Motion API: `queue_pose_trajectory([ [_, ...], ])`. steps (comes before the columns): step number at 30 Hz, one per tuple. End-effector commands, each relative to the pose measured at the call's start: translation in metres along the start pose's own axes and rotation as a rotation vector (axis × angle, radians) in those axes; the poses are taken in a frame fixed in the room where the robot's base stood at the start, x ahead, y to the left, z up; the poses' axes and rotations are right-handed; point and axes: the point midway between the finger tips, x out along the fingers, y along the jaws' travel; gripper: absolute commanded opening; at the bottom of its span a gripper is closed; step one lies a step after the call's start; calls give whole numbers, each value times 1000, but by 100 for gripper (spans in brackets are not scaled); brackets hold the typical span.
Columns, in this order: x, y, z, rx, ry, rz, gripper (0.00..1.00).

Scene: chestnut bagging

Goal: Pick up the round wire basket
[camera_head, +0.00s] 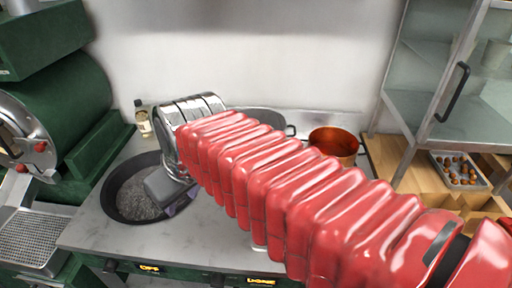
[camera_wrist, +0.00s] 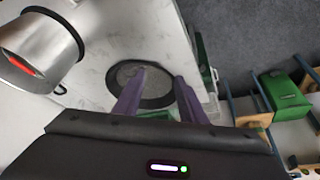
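No clear round wire basket can be made out. The nearest match is a round, dark-rimmed vessel with a grey, speckled inside (camera_head: 118,210), on the counter at left in the head view. I cannot tell whether its inside is wire mesh. My gripper (camera_head: 180,205) is over its right side, hiding part of it. In the wrist view, a dark-rimmed round thing (camera_wrist: 158,102) on the pale counter shows behind and between my purple fingers. My gripper (camera_wrist: 160,76) is open, fingers apart, with nothing seen between the tips.
A small bottle (camera_head: 143,120) stands by the back wall. A green machine (camera_head: 70,100) bounds the left. A glass-doored cabinet (camera_head: 440,80) and a tray of chestnuts (camera_head: 458,170) are at right.

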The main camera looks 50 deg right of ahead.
Motion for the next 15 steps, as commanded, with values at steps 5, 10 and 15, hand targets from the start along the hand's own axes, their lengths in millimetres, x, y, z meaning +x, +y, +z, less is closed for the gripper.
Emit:
queue_pose_trajectory([
  [5, -1, 34, -34, -51, -49, -9, 38],
  [10, 1, 70, -62, -107, -82, -30, 38],
  [15, 6, 111, -85, -162, -107, -59, 38],
])
